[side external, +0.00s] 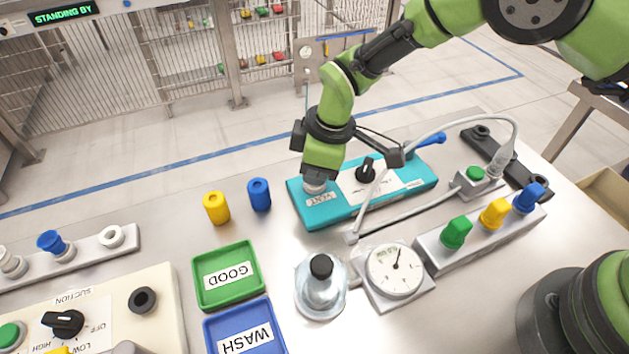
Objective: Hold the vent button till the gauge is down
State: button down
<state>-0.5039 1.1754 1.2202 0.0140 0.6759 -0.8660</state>
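The teal box (413,183) lies on the steel table, with a label reading VENT (319,199) at its left end. My gripper (316,180) points down at this end, just behind the label. A pale round part (315,187), apparently the vent button, shows right under the gripper tip; the tip looks in contact with it, but its top is hidden. I cannot see whether the fingers are open or shut. The round white gauge (389,277) sits in front of the box, its dark needle pointing up, slightly right.
A glass jar (315,298) with a black knob stands left of the gauge. A grey rack (478,238) holds green, yellow and blue pieces. Green (198,293) and blue (209,336) trays lie front left. Yellow (216,208) and blue (259,195) cylinders stand near the box. A hose loops right.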

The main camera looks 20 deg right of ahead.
jog(key=shift+w+a+v, duration=0.1)
jog(key=shift+a+v, duration=0.05)
jog(key=shift+v, duration=0.8)
jog(key=shift+w+a+v, duration=0.1)
jog(key=shift+a+v, duration=0.1)
jog(key=shift+v, duration=0.75)
jog(key=shift+w+a+v, duration=0.1)
jog(key=shift+a+v, duration=0.05)
jog(key=shift+v, duration=0.8)
jog(key=shift+r, duration=0.15)
jog(key=s+d+r+m+t, duration=0.1)
jog(key=s+d+r+m, duration=0.25)
jog(key=d+r, duration=0.4)
jog(key=s+d+r+m+t, duration=0.2)
jog(key=d+r+m, duration=0.2)
jog(key=r, duration=0.7)
jog(key=s+d+r+m+t, duration=0.1)
jog(key=s+d+m, duration=0.3)
jog(key=s, duration=0.4)
jog(key=s+d+r+m+t, duration=0.2)
jog(key=s+d+m, duration=0.2)
jog(key=s, duration=0.5)
jog(key=shift+r+m, duration=0.25)
jog(key=shift+m, duration=0.1)
